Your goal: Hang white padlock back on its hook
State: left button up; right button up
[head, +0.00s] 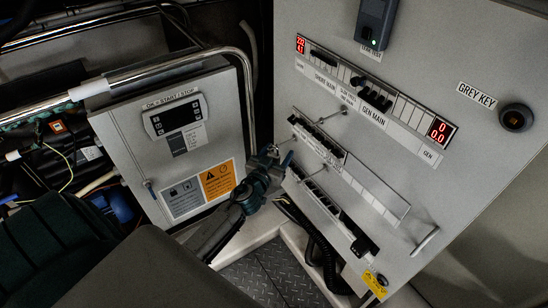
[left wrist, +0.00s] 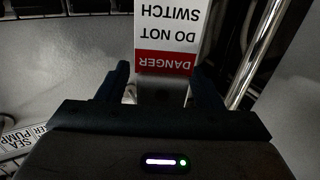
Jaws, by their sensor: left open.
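My left gripper (head: 284,160) is open in front of the gap between the grey cabinet and the large switch panel. In the left wrist view its two dark fingers (left wrist: 160,85) stand apart on either side of a red and white "DANGER DO NOT SWITCH" tag (left wrist: 168,40), seen upside down. A plain grey piece (left wrist: 163,88) shows below the tag between the fingers; I cannot tell what it is or whether it is touched. I cannot make out the white padlock or its hook for certain in either view. My right gripper is not in view.
The switch panel (head: 435,75) fills the right, with breaker rows and an open clear cover (head: 385,200). The grey cabinet (head: 150,150) with a display stands left. A yellow label (head: 375,284) is at the panel's lower edge. Black corrugated hose (head: 322,240) runs below.

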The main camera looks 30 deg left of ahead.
pick_arm(q)
jog(key=shift+s, duration=0.1)
jog(key=shift+c, duration=0.4)
jog(key=c, duration=1.1)
jog(key=shift+c, duration=0.4)
jog(key=shift+r, duration=0.15)
